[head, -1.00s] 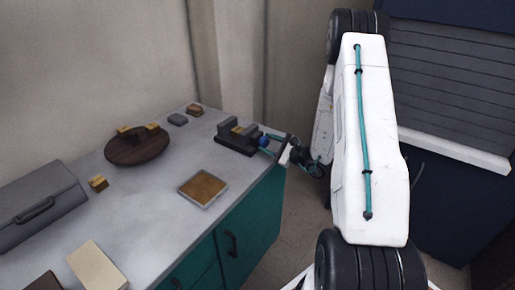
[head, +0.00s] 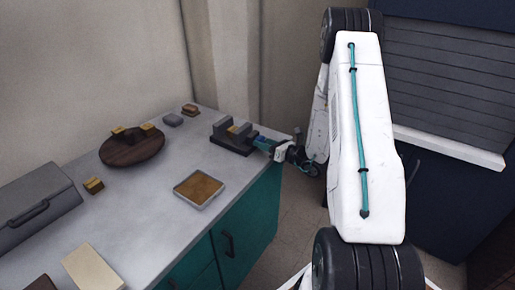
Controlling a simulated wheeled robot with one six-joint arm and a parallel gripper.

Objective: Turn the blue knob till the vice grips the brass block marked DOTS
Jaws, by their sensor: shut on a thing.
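The dark grey vice (head: 229,145) stands on the far right part of the counter, near its edge. A brass block (head: 237,129) sits between its jaws; its marking is too small to read, and I cannot tell whether both jaws touch it. The blue knob (head: 260,139) is at the vice's right end, mostly covered by my gripper. My gripper (head: 266,144) reaches in from the right and is shut on the knob.
A round dark wooden board (head: 131,151) carries brass pieces. Another brass block (head: 93,186) lies nearer. A tray with a tan inside (head: 199,189) is at the counter's front edge. A grey toolbox (head: 35,196) stands left. The counter's middle is clear.

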